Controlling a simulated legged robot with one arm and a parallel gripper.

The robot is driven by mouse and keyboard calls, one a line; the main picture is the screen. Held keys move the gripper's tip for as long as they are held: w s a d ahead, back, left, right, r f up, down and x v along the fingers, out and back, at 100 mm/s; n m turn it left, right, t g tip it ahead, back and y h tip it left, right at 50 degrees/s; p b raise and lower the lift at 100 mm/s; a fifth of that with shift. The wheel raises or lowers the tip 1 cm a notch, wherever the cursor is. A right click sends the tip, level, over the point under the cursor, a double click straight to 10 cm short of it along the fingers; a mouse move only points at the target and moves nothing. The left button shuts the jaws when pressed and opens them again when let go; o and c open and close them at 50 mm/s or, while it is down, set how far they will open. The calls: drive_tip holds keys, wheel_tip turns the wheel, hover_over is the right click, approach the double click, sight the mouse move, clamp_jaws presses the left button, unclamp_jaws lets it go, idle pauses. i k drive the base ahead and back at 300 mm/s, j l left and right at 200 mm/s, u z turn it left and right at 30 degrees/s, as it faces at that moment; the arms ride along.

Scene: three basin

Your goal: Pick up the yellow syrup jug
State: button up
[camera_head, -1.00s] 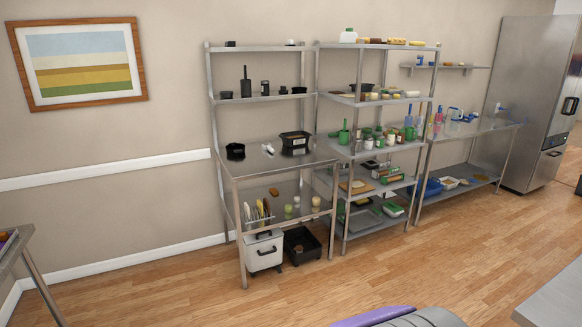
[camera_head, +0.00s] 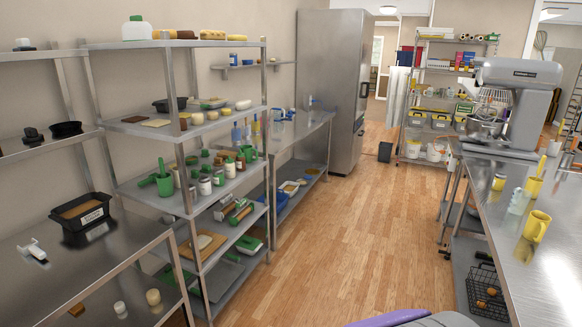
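A yellow jug-shaped vessel with a handle (camera_head: 537,227) stands upright on the steel counter (camera_head: 505,238) at the right. It looks like the yellow syrup jug, but I cannot read any label. Another yellow container (camera_head: 533,187) with something upright in it stands behind it. A pale translucent bottle (camera_head: 518,202) stands just left of the jug. My gripper is not in view. Only a grey and purple part of my own body shows at the bottom edge.
A wood-floored aisle (camera_head: 375,215) runs clear between the counter and the steel shelving (camera_head: 190,130) on the left. A large stand mixer (camera_head: 510,95) stands at the counter's far end. A black wire basket (camera_head: 486,290) sits below the counter. A tall steel fridge (camera_head: 332,90) stands beyond.

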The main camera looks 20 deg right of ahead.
sight(537, 223)
drive_tip(key=i+l+z, duration=0.15)
drive_tip(key=i+z, duration=0.6)
drive_tip(key=i, duration=0.2)
drive_tip(key=i+j+z, duration=0.15)
drive_tip(key=i+z, duration=0.25)
drive_tip(key=i+j+z, duration=0.35)
drive_tip(key=i, duration=0.15)
